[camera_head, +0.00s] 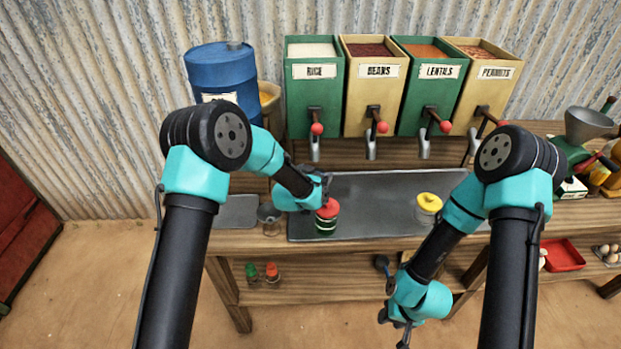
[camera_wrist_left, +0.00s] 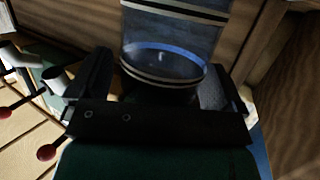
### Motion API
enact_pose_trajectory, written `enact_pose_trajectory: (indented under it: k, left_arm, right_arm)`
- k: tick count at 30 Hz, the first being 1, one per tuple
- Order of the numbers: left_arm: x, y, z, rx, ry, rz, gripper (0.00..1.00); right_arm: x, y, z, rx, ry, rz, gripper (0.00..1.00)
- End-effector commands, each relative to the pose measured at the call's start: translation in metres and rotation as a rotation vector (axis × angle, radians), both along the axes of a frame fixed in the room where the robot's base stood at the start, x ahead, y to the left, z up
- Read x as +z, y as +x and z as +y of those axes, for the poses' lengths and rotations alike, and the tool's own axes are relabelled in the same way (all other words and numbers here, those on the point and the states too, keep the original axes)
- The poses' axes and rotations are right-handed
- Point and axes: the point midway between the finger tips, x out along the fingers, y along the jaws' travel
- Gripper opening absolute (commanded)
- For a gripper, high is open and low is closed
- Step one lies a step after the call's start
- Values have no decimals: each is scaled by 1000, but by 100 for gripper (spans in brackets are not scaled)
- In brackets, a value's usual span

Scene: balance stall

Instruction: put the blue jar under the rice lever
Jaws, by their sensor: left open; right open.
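A clear jar with a blue ring (camera_wrist_left: 165,58) fills the space ahead of my left gripper (camera_head: 322,181) in the left wrist view. That gripper is open, with a finger on either side of the jar; I cannot tell if they touch it. In the head view the gripper is over the metal counter, below the rice spout, and I cannot make out the blue jar there. The rice lever (camera_head: 317,129) has a red knob and sits on the green rice bin (camera_head: 314,95). My right gripper (camera_head: 401,334) is open and empty, low in front of the counter.
A yellow-lidded jar (camera_head: 428,208) stands further right on the metal counter (camera_head: 370,190). A small glass (camera_head: 269,219) is at left. Beans, lentils and peanuts bins adjoin the rice bin.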

Motion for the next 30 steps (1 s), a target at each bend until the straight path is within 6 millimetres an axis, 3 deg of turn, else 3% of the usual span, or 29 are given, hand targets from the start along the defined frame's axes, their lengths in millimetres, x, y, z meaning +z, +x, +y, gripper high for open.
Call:
enact_pose_trajectory:
  k: [8,21,30]
  left_arm:
    - [9,-22,10,0,0,0,95]
    - [32,-89,40,0,0,-1,95]
    - [37,-105,47,0,0,-1,95]
  right_arm:
    - [0,0,0,0,0,0,43]
    - [0,0,0,0,0,0,43]
    - [0,0,0,0,0,0,43]
